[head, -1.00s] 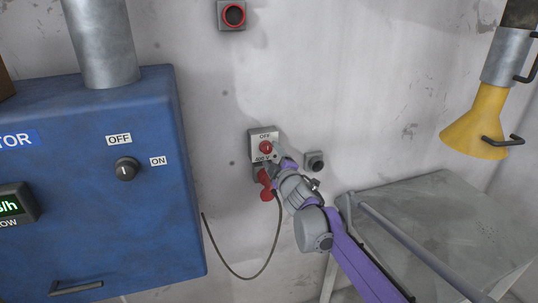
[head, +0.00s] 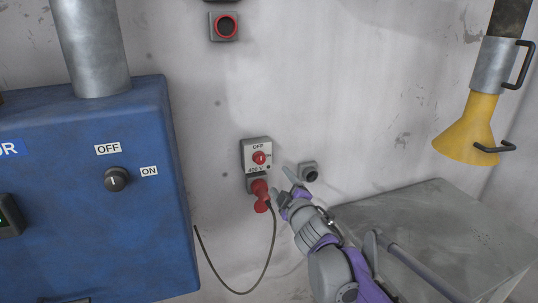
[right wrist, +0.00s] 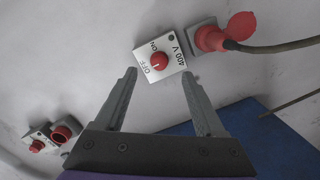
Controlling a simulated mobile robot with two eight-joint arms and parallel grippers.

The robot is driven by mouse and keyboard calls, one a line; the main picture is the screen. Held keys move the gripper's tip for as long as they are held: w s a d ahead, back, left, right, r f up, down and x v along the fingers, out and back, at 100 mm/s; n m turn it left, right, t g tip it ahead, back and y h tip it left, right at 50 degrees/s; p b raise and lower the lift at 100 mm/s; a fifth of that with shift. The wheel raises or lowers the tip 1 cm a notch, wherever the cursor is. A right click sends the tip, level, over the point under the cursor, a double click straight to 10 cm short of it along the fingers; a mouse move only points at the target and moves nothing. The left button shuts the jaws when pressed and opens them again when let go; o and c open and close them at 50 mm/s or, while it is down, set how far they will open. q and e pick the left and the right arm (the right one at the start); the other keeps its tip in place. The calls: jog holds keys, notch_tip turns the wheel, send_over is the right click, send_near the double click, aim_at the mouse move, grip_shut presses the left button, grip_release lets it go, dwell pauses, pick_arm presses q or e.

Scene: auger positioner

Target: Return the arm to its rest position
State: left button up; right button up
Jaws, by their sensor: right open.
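My right gripper (head: 289,182) is open and empty in the head view, a little right of the red plug and below the wall switch. In the right wrist view, its two fingers (right wrist: 160,76) are spread apart, with the switch box (right wrist: 164,76) beyond them. The grey 400 V switch box (head: 247,153) is on the wall, with a red knob (head: 259,158) under the OFF label. Below it, a red plug (head: 261,192) sits in the socket, its dark cable hanging down. The gripper appears clear of the knob. My left gripper is not in view.
A blue cabinet (head: 80,225) with an OFF/ON knob (head: 116,179) stands at the left. A grey metal table (head: 440,225) and a yellow funnel (head: 468,135) are at the right. A red-ringed socket (head: 225,26) is higher up.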

jog(key=s+d+f+m+g+h, duration=0.25)
jog(key=s+d+f+m, duration=0.3)
jog(key=s, duration=0.35)
jog(key=s+d+f+m+g+h, duration=0.25)
jog(key=s+d+f+m, duration=0.2)
jog(key=s+d, duration=0.3)
jog(key=s+f+m+g, duration=0.2)
jog(key=s+f+g, duration=0.1)
jog(key=s+f, duration=0.4)
jog(key=s+f+m+g, duration=0.3)
jog(key=s+f, duration=0.4)
jog(key=s, duration=0.7)
jog(key=shift+s+a+f+y, duration=0.2)
jog(key=shift+a+f+y, duration=0.1)
jog(key=shift+f+y, duration=0.1)
